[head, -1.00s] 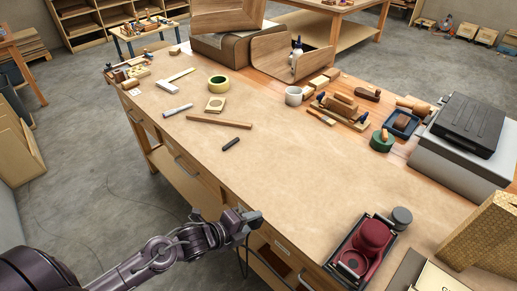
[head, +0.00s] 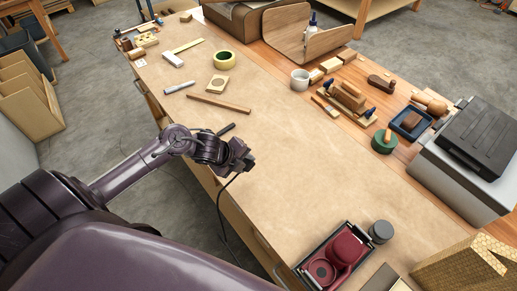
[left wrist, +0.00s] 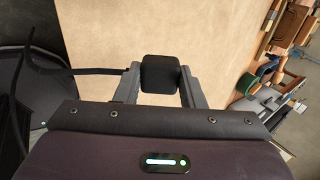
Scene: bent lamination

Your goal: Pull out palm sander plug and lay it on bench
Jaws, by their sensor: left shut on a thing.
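My left gripper (head: 246,163) is over the front part of the bench (head: 290,175), above its brown top. In the left wrist view the left gripper (left wrist: 162,80) is shut on the black plug (left wrist: 160,74), a blocky piece between the two fingers. A dark cord (head: 221,205) hangs from the gripper and runs down past the bench's front edge. The cord also shows at the left in the left wrist view (left wrist: 85,71). The maroon palm sander (head: 345,250) sits in a dark tray at the bench's near end. My right gripper is out of view.
A wooden strip (head: 219,103) and a small black marker-like piece (head: 225,129) lie beyond the gripper. The bench's middle is clear.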

